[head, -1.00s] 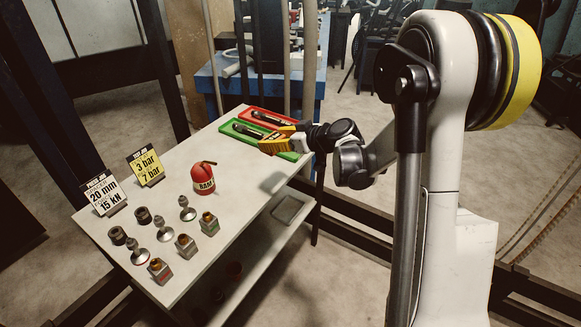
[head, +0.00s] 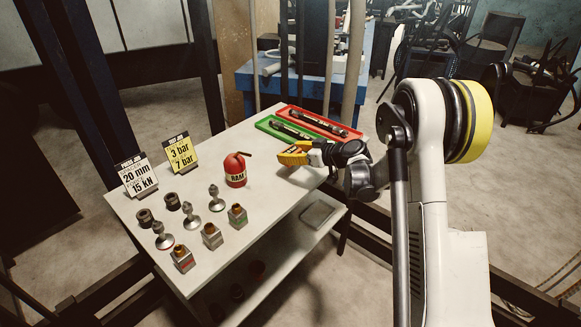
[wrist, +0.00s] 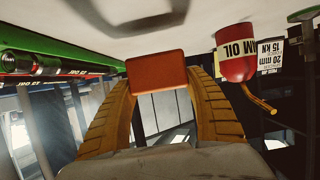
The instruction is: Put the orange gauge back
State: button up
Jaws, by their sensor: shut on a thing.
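My gripper (head: 287,156) has yellow fingers and is over the white table, in front of the green tray. In the wrist view the fingers (wrist: 157,76) are shut on the orange gauge (wrist: 156,68), which shows as a plain orange block between the fingertips. In the head view the gauge is mostly hidden by the fingers. A faint shadow under the gripper suggests it is a little above the table top. The green tray (head: 263,124) and the red tray (head: 350,131) lie side by side at the table's far end, each with a dark cylindrical tool in it.
A red oil can (head: 235,171) stands left of my gripper; it also shows in the wrist view (wrist: 234,65). Several metal fittings (head: 211,236) stand at the table's near end. A yellow sign (head: 181,153) and a white sign (head: 139,176) stand along the left edge.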

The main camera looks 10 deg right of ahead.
notch_tip(320, 180, down, 4)
jog(key=shift+w+a+f+b, duration=0.1)
jog(key=shift+f+b, duration=0.1)
jog(key=shift+b, duration=0.9)
jog(key=shift+r, duration=0.15)
jog(key=o, duration=1.4)
jog(key=shift+f, duration=0.2)
